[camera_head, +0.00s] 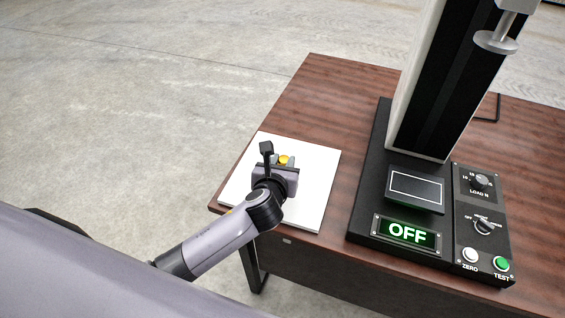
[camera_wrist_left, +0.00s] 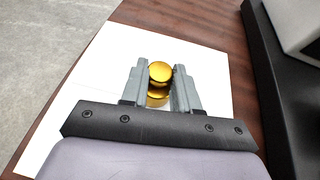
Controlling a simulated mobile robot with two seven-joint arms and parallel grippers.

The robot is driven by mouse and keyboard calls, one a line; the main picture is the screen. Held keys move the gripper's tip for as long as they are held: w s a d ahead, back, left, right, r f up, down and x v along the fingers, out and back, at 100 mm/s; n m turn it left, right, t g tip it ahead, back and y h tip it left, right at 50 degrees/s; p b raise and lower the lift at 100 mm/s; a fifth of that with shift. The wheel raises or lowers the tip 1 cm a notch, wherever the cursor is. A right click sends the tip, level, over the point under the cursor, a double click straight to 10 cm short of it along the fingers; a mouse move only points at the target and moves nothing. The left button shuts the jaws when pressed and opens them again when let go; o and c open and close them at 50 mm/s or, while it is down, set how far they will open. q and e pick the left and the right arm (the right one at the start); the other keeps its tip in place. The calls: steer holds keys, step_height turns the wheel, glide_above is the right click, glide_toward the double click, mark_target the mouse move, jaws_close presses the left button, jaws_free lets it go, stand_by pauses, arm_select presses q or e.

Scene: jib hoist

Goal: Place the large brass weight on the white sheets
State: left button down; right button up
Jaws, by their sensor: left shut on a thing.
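The white sheets (camera_head: 313,200) lie flat at the left front corner of the brown table; they also show in the left wrist view (camera_wrist_left: 105,70). The large brass weight (camera_wrist_left: 160,73) is gold, with a round knob on top, and sits between the fingers of my left gripper (camera_wrist_left: 158,85). In the head view only a small gold part of the weight (camera_head: 284,159) shows past the gripper (camera_head: 284,162). My left gripper is shut on the weight, over the sheets. I cannot tell whether the weight's base touches the sheets. My right gripper is not in view.
A black test machine (camera_head: 372,185) with a tall column (camera_head: 440,80) stands right of the sheets. Its front has a lit OFF display (camera_head: 407,232), knobs and buttons. The brown table (camera_head: 335,105) is clear behind the sheets. Its left and front edges run close to them.

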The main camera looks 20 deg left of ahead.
arm_select(q)
steer(key=c, duration=0.8)
jaws_free()
steer(key=shift+f, duration=0.1)
steer(key=shift+c, duration=0.2)
